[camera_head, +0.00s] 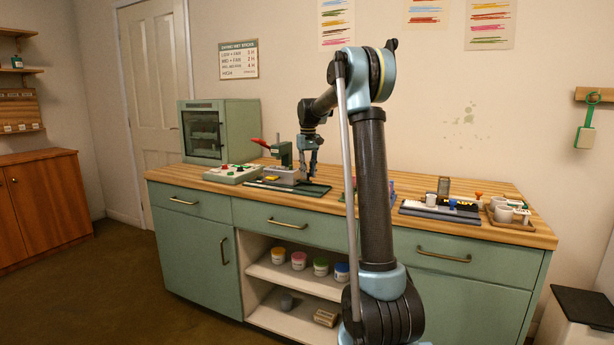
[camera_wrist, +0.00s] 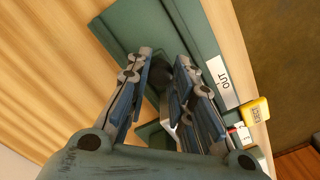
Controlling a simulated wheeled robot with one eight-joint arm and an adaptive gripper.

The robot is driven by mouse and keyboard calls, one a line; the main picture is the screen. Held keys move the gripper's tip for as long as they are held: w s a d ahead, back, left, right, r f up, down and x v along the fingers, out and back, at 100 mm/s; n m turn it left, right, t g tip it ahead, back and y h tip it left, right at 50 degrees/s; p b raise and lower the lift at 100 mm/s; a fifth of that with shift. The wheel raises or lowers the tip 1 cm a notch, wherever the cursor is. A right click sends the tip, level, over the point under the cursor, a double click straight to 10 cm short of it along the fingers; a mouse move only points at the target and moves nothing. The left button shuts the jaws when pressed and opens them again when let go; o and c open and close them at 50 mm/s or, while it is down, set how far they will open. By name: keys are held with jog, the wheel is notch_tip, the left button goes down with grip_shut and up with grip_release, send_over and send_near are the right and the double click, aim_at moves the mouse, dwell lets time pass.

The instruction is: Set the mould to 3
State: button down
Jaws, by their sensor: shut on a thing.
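My gripper (camera_head: 311,172) is low over the worktop, just right of a green press with a red lever (camera_head: 283,152). In the wrist view my gripper (camera_wrist: 162,75) has its fingers on either side of a small dark piece (camera_wrist: 160,78), which is mostly hidden between them. It is shut on this piece, over a dark green mat (camera_wrist: 122,30). A white label reading OUT (camera_wrist: 222,82) lies along the mat's edge. I cannot make out which thing is the mould, nor any setting of 3.
A pale block with coloured buttons (camera_head: 233,173) and a green cabinet (camera_head: 220,130) stand on the left. A dark tray with tools (camera_head: 440,209) and a tray of cups (camera_head: 509,215) are at the right.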

aim_at(294, 170)
jog(key=w+a, duration=0.1)
jog(key=a, duration=0.1)
jog(key=w+a, duration=0.1)
jog(key=a, duration=0.1)
jog(key=w+a, duration=0.1)
jog(key=shift+w+a, duration=0.1)
jog(key=shift+a, duration=0.3)
jog(key=shift+r, duration=0.1)
jog(key=c, duration=1.4)
grip_release()
jog(key=shift+w+a, duration=0.1)
jog(key=shift+o, duration=0.2)
jog(key=shift+r, duration=0.15)
notch_tip(294, 170, up, 12)
jog(key=shift+f, duration=0.25)
